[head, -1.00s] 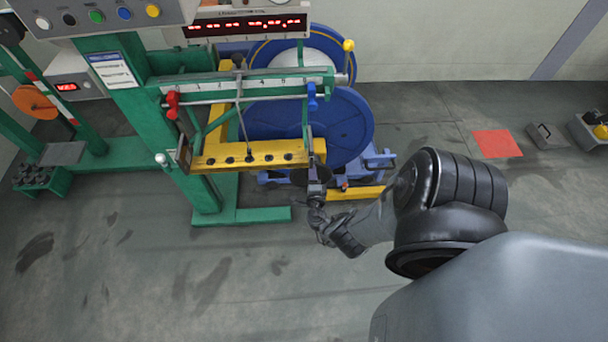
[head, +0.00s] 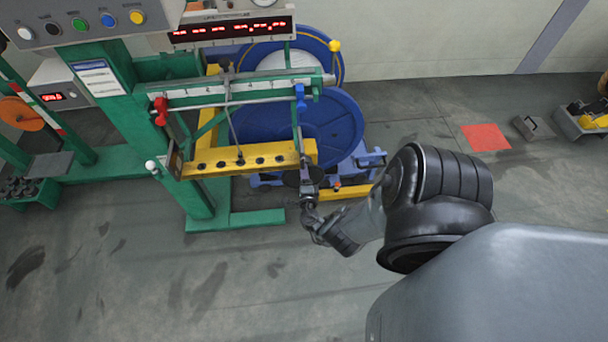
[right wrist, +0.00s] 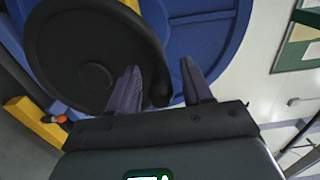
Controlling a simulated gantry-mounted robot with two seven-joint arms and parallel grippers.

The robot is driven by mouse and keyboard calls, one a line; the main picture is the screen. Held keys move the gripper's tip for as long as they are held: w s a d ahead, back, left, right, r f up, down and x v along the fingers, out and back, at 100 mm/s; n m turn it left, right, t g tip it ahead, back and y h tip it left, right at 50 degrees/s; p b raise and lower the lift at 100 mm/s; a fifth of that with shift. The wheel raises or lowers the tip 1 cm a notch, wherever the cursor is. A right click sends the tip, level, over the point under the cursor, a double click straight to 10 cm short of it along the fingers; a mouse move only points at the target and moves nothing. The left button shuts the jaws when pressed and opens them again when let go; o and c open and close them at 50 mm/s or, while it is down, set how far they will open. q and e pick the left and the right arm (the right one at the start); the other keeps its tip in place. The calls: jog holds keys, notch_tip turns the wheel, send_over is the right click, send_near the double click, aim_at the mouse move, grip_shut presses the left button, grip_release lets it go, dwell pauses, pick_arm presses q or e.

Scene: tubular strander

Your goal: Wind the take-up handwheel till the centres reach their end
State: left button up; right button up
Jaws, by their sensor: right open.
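The black take-up handwheel (right wrist: 85,55) fills the left of the right wrist view, in front of a large blue reel (right wrist: 205,35). A dark grip (right wrist: 158,92) at the wheel's rim shows between my right gripper's fingers. My right gripper (right wrist: 160,66) is open; I cannot tell whether either finger touches the grip. In the head view my right gripper (head: 306,178) reaches to the wheel, which is mostly hidden there, low beside the blue reel (head: 325,125). The reel's centres cannot be made out. My left gripper is out of view.
A yellow beam (head: 245,160) and green frame (head: 165,140) stand left of my right gripper. A blue lever (head: 300,95) hangs above it. A red floor patch (head: 486,137) and a grey crate (head: 575,125) lie at the right. The front floor is clear.

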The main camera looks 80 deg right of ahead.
jog(key=p+v, duration=0.2)
jog(key=v, duration=0.8)
jog(key=shift+a, duration=0.4)
jog(key=shift+s, duration=0.1)
